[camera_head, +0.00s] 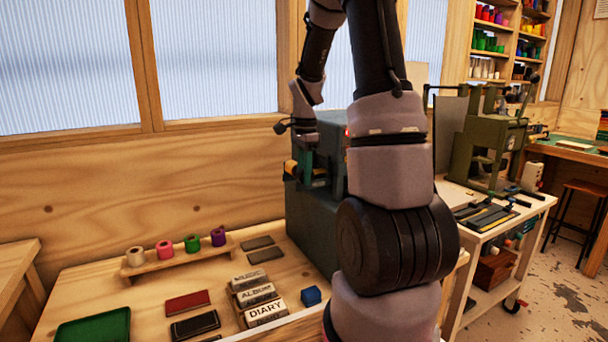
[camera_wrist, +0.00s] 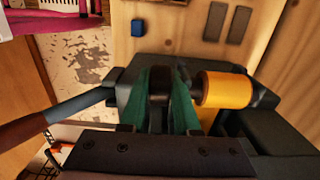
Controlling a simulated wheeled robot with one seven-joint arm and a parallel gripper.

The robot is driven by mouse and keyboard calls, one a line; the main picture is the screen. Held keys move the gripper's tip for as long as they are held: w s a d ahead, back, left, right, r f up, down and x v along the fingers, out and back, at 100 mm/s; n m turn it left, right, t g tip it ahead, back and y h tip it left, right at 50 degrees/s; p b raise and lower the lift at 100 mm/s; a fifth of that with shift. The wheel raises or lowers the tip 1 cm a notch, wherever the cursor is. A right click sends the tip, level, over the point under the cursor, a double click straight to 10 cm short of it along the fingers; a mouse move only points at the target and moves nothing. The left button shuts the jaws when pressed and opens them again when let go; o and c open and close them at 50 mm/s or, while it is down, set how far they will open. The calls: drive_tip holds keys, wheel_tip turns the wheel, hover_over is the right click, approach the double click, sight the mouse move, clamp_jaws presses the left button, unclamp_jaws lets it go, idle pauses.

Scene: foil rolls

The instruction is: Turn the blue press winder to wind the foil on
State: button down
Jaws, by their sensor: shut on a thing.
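The blue press (camera_head: 313,225) is a dark blue-grey machine on the wooden bench, partly hidden behind my arm in the head view. A yellow foil roll (camera_head: 290,167) sits on its left side; it shows larger in the wrist view (camera_wrist: 226,90), on a dark spindle. My gripper (camera_head: 307,163) is at the press, beside the roll. In the wrist view its teal fingers (camera_wrist: 163,92) are shut on a dark knob-like part, which I take as the winder (camera_wrist: 159,78). The fingers cover much of the winder, and its angle cannot be told.
A rack with several foil rolls (camera_head: 178,256) stands at left on the bench. Stamped blocks (camera_head: 256,295), a blue cube (camera_head: 311,296) and a green tray (camera_head: 94,329) lie in front. An olive press (camera_head: 487,145) stands on a cart at right. A handle (camera_wrist: 78,107) juts beside my fingers.

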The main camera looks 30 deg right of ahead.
drive_tip(key=shift+d+y, duration=0.2)
drive_tip(key=shift+y, duration=1.9)
drive_tip(key=c, duration=0.6)
unclamp_jaws()
drive_tip(key=shift+c, duration=0.2)
wheel_tip(320, 180, up, 10)
drive_tip(key=shift+r, duration=0.1)
